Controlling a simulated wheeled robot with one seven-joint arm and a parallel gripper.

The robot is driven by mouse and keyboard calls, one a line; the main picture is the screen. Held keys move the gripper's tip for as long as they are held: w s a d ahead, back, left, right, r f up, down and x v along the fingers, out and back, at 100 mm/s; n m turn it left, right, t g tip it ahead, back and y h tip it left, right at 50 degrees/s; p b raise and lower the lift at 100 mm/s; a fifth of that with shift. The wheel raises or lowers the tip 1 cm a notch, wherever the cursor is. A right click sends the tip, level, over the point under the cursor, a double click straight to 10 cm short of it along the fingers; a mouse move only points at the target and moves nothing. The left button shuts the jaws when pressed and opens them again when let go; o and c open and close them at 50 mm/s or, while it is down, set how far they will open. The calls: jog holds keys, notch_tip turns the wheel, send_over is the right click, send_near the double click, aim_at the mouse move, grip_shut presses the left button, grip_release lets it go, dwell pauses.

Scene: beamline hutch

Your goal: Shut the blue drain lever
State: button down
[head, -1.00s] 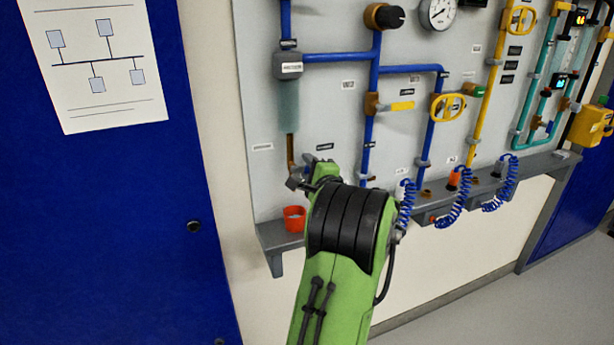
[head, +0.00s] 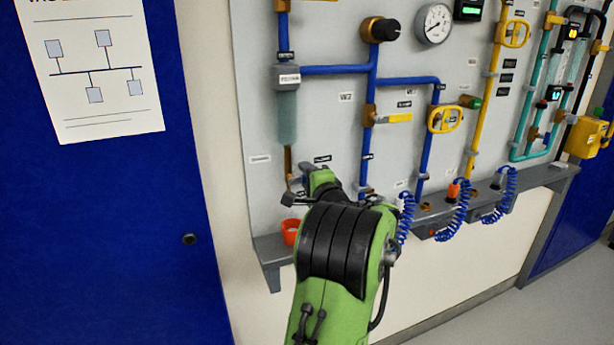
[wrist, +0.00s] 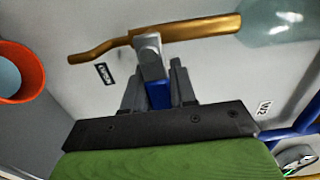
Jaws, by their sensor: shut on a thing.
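The blue drain lever (wrist: 158,95) shows in the wrist view between the two grey fingers of my gripper (wrist: 157,88). The fingers are shut on it. The lever joins a light grey valve piece (wrist: 148,46) on a brass drain pipe (wrist: 195,28) and stands out from the pipe toward my gripper. In the head view my gripper (head: 303,184) is at the brass pipe (head: 288,160) below the clear bowl (head: 287,118). The lever is hidden there by my gripper and arm.
An orange cup (head: 290,232) stands on the grey ledge (head: 268,249) below the pipe; it is also close at left in the wrist view (wrist: 22,62). A yellow-handled valve (head: 398,118) and coiled blue hoses (head: 407,212) are to the right. A blue door (head: 90,230) is at left.

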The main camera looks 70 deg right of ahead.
jog(key=c, duration=1)
grip_release()
jog(key=b+v, duration=0.1)
jog(key=v, duration=1.4)
jog(key=shift+s+a, duration=0.25)
jog(key=shift+a, duration=0.05)
